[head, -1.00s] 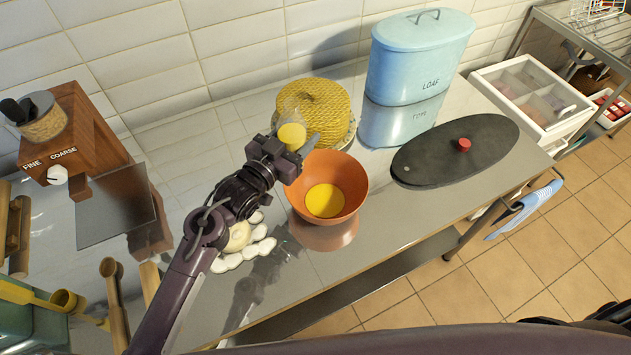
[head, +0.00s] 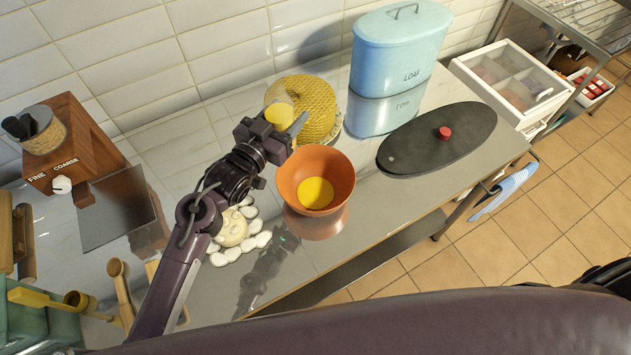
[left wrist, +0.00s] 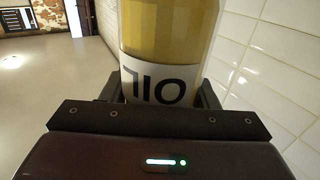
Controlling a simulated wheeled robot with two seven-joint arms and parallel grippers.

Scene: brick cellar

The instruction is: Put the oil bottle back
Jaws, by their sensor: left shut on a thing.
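The oil bottle (head: 279,114) holds yellow oil. In the left wrist view the bottle (left wrist: 165,35) fills the upper middle, its white label with black letters reading upside down. My left gripper (head: 287,133) is shut on it, with one finger on each side. In the head view I look down on the held bottle, above and behind the orange bowl's left rim and in front of the yellow woven dome. The gripper hides part of the bottle. A white flower-shaped mat (head: 218,258) with a round cream centre (head: 233,229) lies on the counter, left of the bowl.
The orange bowl (head: 332,164) with yellow contents stands close below the gripper. The yellow woven dome (head: 318,105) and blue loaf bin (head: 398,55) are behind. A dark oval board (head: 425,145) lies right. A wooden grinder box (head: 75,130) stands left. Bare counter (head: 275,262) shows in front.

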